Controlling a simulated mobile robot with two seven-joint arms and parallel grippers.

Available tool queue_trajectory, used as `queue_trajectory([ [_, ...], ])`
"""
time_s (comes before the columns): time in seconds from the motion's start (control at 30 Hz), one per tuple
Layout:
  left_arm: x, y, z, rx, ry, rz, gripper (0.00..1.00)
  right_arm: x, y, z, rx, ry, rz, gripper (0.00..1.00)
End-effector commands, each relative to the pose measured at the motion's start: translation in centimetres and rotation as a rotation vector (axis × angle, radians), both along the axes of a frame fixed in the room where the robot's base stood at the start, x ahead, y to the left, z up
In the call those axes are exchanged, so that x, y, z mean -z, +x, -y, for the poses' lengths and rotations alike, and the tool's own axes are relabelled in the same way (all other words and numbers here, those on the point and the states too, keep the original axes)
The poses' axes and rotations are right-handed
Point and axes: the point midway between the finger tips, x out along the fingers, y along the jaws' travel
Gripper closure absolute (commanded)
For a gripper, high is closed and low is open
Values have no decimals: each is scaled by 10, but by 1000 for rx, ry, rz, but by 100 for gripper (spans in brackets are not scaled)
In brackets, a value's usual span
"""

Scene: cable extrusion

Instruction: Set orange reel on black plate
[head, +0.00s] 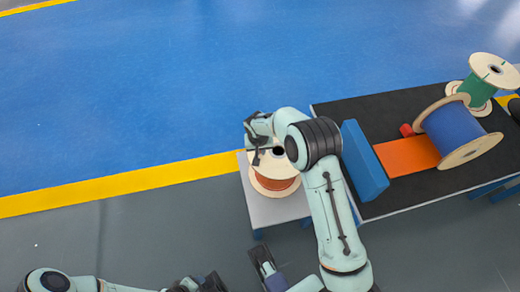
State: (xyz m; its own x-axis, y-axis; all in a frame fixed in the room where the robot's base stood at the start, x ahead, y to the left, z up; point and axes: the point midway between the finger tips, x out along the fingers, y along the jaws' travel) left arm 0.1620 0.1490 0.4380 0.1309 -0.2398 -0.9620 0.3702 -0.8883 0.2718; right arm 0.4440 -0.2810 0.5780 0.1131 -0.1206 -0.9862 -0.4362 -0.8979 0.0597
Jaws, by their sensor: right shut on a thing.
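The orange reel (274,187) has pale round flanges with orange winding between them. It is at the small light grey stand (282,210), left of the long table. My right gripper (256,154) is shut on the reel at its upper left side; the fingertips are partly hidden. Whether the reel touches the stand I cannot tell. The black plate I can make out is the flat black top (350,110) of the long table, right of the reel. My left gripper (208,284) is low at the bottom edge, away from the reel, its jaws unclear.
A blue upright block (364,161) stands at the near left of the black top, beside an orange strip (406,156). A blue reel (455,132), a green reel (480,88) and a small red object (406,130) are further right. Blue floor (150,90) is clear.

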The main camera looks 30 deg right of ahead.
Motion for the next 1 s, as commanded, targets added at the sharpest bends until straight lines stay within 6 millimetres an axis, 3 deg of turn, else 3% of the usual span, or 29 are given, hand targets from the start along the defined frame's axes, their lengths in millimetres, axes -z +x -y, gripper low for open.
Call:
queue_trajectory([
  [0.67,8,0,0,0,0,-3,47,10,1,0,0,-1,2,100],
  [0.7,8,0,0,0,0,-2,47,10,1,0,0,-1,2,80],
  [1.0,8,0,0,-1,0,-2,47,11,-1,0,0,0,-1,80],
])
